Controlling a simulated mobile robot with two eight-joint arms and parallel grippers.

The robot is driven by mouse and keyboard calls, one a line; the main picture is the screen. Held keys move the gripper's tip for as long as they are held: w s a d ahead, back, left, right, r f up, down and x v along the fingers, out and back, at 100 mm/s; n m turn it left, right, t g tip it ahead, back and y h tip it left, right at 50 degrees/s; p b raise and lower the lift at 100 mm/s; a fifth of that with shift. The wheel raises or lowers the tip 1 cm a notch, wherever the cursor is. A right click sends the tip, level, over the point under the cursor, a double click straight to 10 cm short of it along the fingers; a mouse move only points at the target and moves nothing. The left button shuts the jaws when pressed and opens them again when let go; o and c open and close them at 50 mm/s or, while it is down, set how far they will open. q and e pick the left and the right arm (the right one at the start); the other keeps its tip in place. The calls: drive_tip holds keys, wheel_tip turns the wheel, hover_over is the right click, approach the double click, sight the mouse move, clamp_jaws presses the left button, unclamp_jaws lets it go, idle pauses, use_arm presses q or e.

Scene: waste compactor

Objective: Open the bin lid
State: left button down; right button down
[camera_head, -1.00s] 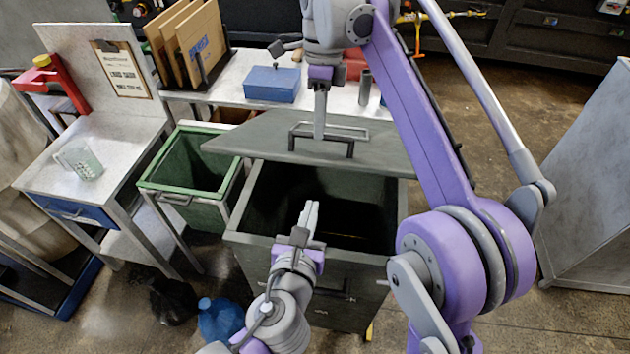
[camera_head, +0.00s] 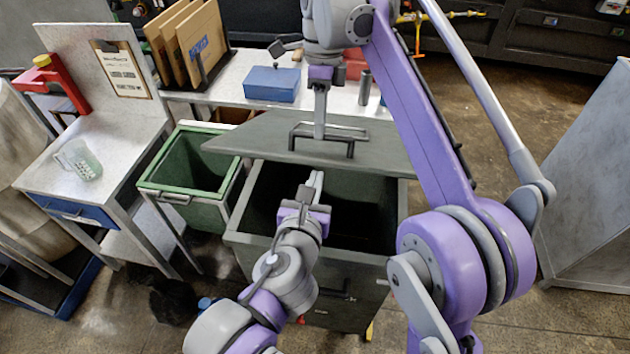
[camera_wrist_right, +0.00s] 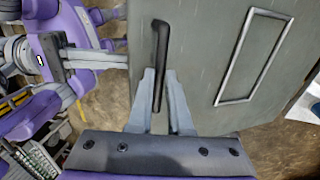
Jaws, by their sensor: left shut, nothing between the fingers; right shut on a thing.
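The dark grey-green bin (camera_head: 232,238) stands open in the middle of the head view, its lid (camera_head: 245,135) raised at the far side. The lid also shows in the right wrist view (camera_wrist_right: 205,65). My right gripper (camera_head: 319,132) is shut on the lid's dark handle (camera_head: 350,150). In the right wrist view, the fingers of my right gripper (camera_wrist_right: 158,95) close around the black handle bar (camera_wrist_right: 160,45). My left gripper (camera_head: 316,182) is shut and empty, over the bin opening in front of the lid. It also shows in the wrist view (camera_wrist_right: 120,60).
A green open bin (camera_head: 190,190) stands left of the dark bin. A workbench with a blue box (camera_head: 272,84) is behind the lid. A side table with a clear jug (camera_head: 80,160) is at the left. A grey cabinet (camera_head: 590,190) stands right.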

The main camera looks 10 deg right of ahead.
sight(318, 164)
use_arm(q)
drive_tip(key=r, duration=0.1)
drive_tip(key=w+r, duration=0.1)
drive_tip(key=r, duration=0.1)
drive_tip(key=shift+w+d, duration=0.3)
drive_tip(key=shift+w, duration=0.1)
use_arm(e)
drive_tip(key=shift+w+d+f, duration=0.25)
drive_tip(key=shift+w+f, duration=0.05)
drive_tip(key=shift+w, duration=0.25)
use_arm(q)
drive_tip(key=shift+w+d+f, duration=0.1)
